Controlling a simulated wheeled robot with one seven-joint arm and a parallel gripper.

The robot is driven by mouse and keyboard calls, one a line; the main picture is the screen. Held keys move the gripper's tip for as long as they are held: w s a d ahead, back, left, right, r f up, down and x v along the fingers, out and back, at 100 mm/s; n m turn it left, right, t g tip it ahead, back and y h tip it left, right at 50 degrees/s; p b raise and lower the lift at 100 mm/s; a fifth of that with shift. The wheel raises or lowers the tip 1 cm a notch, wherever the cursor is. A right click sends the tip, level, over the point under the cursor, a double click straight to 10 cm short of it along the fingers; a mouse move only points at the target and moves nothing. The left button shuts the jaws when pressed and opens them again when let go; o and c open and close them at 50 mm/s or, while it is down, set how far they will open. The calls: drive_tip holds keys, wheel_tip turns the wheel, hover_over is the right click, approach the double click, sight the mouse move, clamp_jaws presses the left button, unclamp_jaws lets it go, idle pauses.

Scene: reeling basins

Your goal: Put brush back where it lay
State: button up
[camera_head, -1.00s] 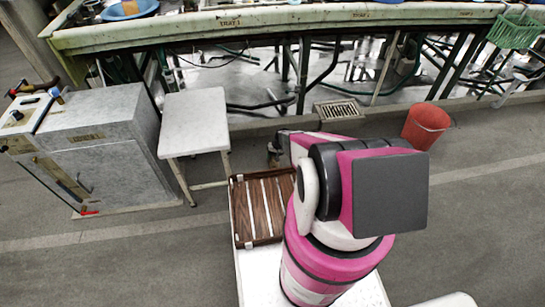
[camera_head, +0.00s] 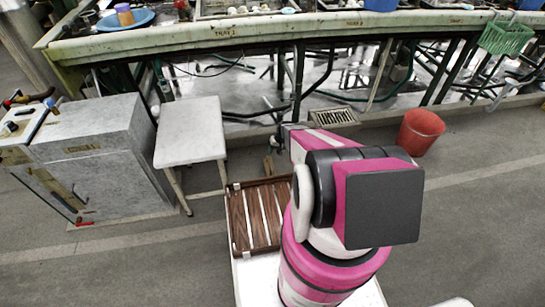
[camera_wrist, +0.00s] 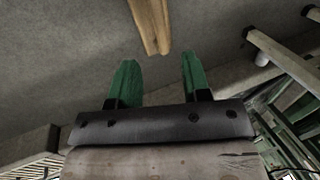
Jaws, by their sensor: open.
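A plain wooden bar (camera_wrist: 150,22) shows at the top of the wrist view, its near end just beyond my gripper's tips; it looks like a handle, but I cannot tell whether it is the brush. My gripper (camera_wrist: 156,75) has two green fingers standing wide apart, with nothing between them. In the head view a small brown piece (camera_head: 269,167) shows beside the end of my arm, above the slatted rack; it may be the same wooden bar. My fingers are not clear there. No bristles are visible.
A white-topped stool (camera_head: 190,132) and a grey cabinet (camera_head: 95,150) with small tools on top stand at left. The long basin bench (camera_head: 300,27) runs across the back. A red bucket (camera_head: 420,132) stands at right. A slatted rack (camera_head: 255,215) lies beside my arm.

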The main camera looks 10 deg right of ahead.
drive_tip(key=s+a+r+h, duration=0.1)
drive_tip(key=s+r, duration=0.6)
drive_tip(key=r, duration=0.6)
drive_tip(key=s+a+r+h, duration=0.1)
drive_tip(key=s+r, duration=0.6)
drive_tip(key=r, duration=0.6)
drive_tip(key=s+a+r+h, duration=0.1)
drive_tip(key=s+r, duration=0.6)
drive_tip(key=r, duration=0.6)
drive_tip(key=shift+s+a+h, duration=0.15)
drive_tip(key=shift+s+h, duration=0.15)
